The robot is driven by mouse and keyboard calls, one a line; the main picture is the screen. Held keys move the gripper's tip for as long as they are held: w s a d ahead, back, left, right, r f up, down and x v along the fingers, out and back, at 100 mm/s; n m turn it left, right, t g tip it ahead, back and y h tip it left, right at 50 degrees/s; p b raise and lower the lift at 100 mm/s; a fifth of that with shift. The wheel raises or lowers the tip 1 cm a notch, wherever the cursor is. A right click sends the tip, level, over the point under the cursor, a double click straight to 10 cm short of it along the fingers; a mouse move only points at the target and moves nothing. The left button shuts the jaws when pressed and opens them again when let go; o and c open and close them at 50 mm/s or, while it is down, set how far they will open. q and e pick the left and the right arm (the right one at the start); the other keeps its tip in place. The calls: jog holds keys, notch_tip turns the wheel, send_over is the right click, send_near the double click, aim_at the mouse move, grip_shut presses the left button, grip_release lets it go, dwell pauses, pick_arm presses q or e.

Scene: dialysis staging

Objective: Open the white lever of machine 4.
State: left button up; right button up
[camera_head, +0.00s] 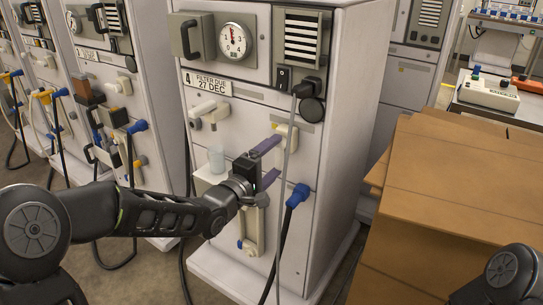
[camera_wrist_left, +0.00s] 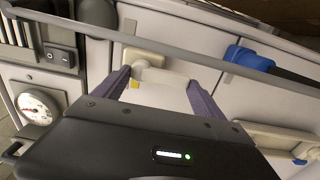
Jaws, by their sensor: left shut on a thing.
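Machine 4 (camera_head: 240,125) stands in the middle of the head view, with a "4 FILTER DUE 27 DEC" label under its dial. A white lever (camera_head: 289,131) sits on its front, right of centre. In the left wrist view the lever (camera_wrist_left: 160,76) shows as a pale block and bar between my purple fingers. My left gripper (camera_head: 272,160) is shut on this lever, one finger on each side; it also shows in the left wrist view (camera_wrist_left: 160,84). The finger contact is partly hidden in the head view. Only part of my right arm shows, at lower right; its gripper is out of view.
Another white handle (camera_head: 208,112) is at the machine's upper left, above a cup (camera_head: 216,159). A grey hose runs down close to the lever. A blue connector (camera_head: 298,195) with a dark hose is below right. Cardboard boxes (camera_head: 460,190) stand at the right.

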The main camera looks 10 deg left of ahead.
dwell(0.4)
pick_arm(q)
jog(key=o, duration=2)
jog(key=p+v, duration=0.1)
jog(key=v, duration=0.7)
